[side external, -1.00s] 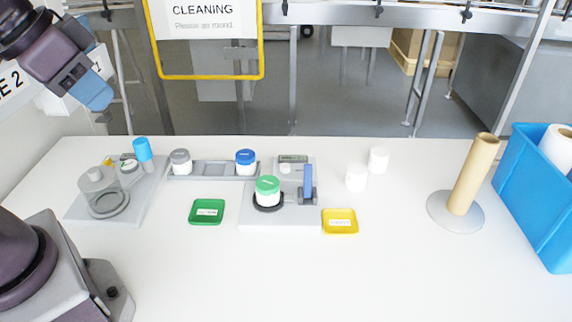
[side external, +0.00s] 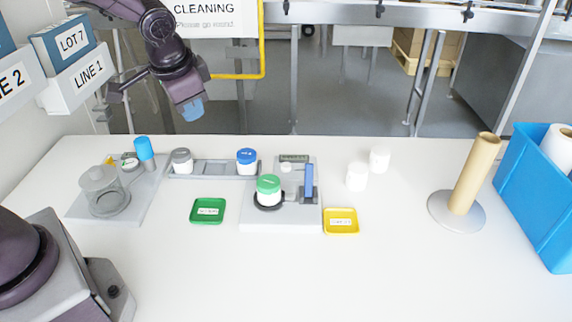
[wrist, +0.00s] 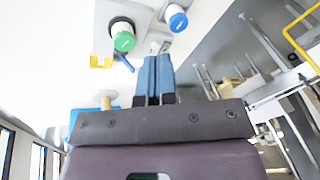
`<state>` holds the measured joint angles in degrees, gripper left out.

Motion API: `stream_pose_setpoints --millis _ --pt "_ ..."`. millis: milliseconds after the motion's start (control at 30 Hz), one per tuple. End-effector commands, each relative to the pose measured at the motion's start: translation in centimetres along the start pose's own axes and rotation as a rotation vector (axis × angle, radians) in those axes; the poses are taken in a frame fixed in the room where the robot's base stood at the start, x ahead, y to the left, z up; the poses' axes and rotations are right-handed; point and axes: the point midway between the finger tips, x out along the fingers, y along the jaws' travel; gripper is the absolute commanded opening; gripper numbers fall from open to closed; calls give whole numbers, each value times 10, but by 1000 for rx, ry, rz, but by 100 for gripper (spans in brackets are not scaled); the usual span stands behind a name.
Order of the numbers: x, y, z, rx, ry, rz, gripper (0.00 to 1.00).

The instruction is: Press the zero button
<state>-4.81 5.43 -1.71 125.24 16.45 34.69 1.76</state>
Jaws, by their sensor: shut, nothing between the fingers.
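A grey scale (side external: 262,219) stands mid-table. It has a small display (side external: 293,157) at its back edge and a small pale round spot (side external: 286,167) just below it, which may be the zero button; I cannot read any label. A green-lidded white jar (side external: 268,188) sits on the scale's dark round pan. An upright blue part (side external: 308,180) stands at the scale's right. My gripper (side external: 193,110) has blue fingers, shut and empty, high above the table's back edge, up and left of the scale. In the wrist view the fingers (wrist: 153,75) are together, and the green-lidded jar (wrist: 123,37) shows beyond.
A green tray (side external: 208,219) and a yellow tray (side external: 341,229) flank the scale. Two white jars (side external: 357,177) stand right. The front table is clear.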

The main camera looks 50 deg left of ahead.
Motion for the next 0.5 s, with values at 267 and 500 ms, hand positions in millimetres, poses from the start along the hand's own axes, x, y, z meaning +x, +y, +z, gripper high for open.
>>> stream_pose_setpoints --millis 267,500 --pt "93 -8 -64 229 106 -32 0" --pt "162 5 -124 475 331 -23 0"
